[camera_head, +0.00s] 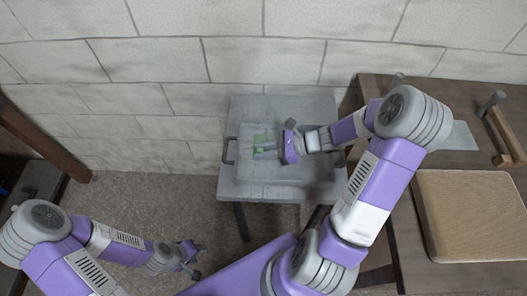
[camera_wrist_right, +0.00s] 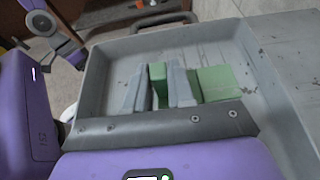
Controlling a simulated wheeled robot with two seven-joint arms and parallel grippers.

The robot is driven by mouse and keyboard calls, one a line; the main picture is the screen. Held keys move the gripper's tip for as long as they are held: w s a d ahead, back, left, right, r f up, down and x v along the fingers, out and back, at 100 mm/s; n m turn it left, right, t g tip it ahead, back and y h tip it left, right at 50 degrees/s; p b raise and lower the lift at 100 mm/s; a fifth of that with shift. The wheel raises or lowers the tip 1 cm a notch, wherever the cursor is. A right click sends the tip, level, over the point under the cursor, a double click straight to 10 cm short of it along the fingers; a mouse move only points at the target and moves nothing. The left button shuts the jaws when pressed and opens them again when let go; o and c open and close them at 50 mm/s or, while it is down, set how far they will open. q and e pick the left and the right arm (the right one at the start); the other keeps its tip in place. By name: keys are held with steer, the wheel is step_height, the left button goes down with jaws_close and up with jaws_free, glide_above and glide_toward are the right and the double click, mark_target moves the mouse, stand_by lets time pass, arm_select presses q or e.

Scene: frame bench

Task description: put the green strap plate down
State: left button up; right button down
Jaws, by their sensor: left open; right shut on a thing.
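The green strap plate (camera_head: 260,139) is at the grey tray (camera_head: 233,172), in the tray's left half in the head view. My right gripper (camera_head: 265,150) reaches in from the right and is shut on it. In the right wrist view, a green part (camera_wrist_right: 158,84) shows between the fingers of the right gripper (camera_wrist_right: 160,88), and a flat green part (camera_wrist_right: 215,83) shows right of them. Whether the two parts join is hidden by a finger. I cannot tell whether the plate touches the tray floor. My left gripper (camera_head: 190,258) is open and empty, low over the floor.
The tray has side handles and stands on a small grey table (camera_head: 300,106) against a block wall. On the right, a wooden bench (camera_head: 400,215) holds a tan pad (camera_head: 470,215), a grey plate (camera_head: 460,137) and a wooden-and-metal piece (camera_head: 505,132).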

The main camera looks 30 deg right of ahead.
steer(key=c, duration=1)
jaws_free()
steer(key=shift+o, duration=0.2)
steer(key=shift+d+r, duration=0.1)
steer(key=p+v, duration=0.3)
steer(key=v, duration=0.7)
steer(key=shift+s+d+r, duration=0.15)
steer(key=shift+d, duration=0.1)
steer(key=shift+s+d+r+p, duration=0.15)
steer(key=shift+s+d+p, duration=0.2)
steer(key=shift+d, duration=0.1)
